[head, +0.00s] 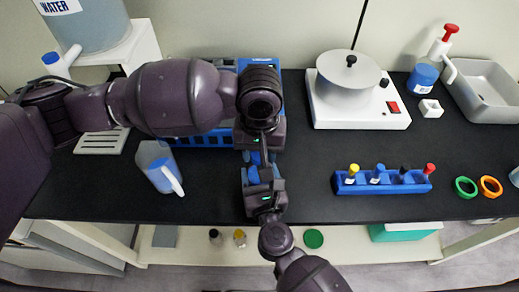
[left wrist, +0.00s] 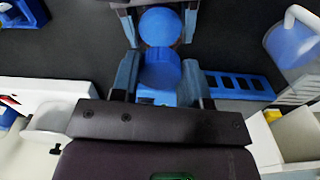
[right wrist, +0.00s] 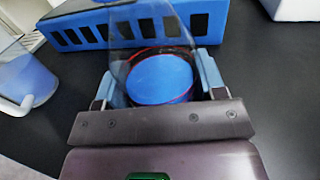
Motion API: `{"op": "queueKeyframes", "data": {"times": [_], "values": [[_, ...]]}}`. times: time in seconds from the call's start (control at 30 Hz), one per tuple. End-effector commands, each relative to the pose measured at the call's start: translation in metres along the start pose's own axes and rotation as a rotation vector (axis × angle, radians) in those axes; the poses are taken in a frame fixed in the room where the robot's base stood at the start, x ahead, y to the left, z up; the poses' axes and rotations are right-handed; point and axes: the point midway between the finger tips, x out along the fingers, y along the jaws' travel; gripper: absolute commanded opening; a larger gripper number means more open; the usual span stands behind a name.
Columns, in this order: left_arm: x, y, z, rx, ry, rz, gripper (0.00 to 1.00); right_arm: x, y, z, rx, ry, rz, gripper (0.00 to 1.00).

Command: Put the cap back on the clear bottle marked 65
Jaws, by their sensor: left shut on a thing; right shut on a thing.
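My left gripper (head: 257,160) comes down from above the counter's middle and is shut on a blue cap (left wrist: 160,70). My right gripper (head: 262,178) is just in front of it, toward the counter's front edge. It is shut on what looks like the clear bottle (right wrist: 145,32); a blue round surface ringed in red shows between its fingers. In the left wrist view the cap lies close to a blue round shape between the right fingers; I cannot tell whether they touch. The marking 65 is not readable, and the arms hide much of the bottle in the head view.
A blue rack (right wrist: 140,22) lies behind the grippers. A white-handled jug (head: 160,168) stands to the left. A blue holder with coloured-top pieces (head: 382,184) and green and orange rings (head: 466,187) lie to the right.

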Motion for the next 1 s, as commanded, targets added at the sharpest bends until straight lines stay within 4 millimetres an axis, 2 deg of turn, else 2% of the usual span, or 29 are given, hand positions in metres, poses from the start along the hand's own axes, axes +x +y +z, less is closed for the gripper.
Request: {"op": "queueKeyframes", "data": {"times": [1.0], "values": [[0.0009, -0.0003, 0.0, 1.485, -0.001, -0.001, 0.13, 0.0001, 0.0, -0.0001, 0.0, 0.0, 0.0, 0.0]]}}
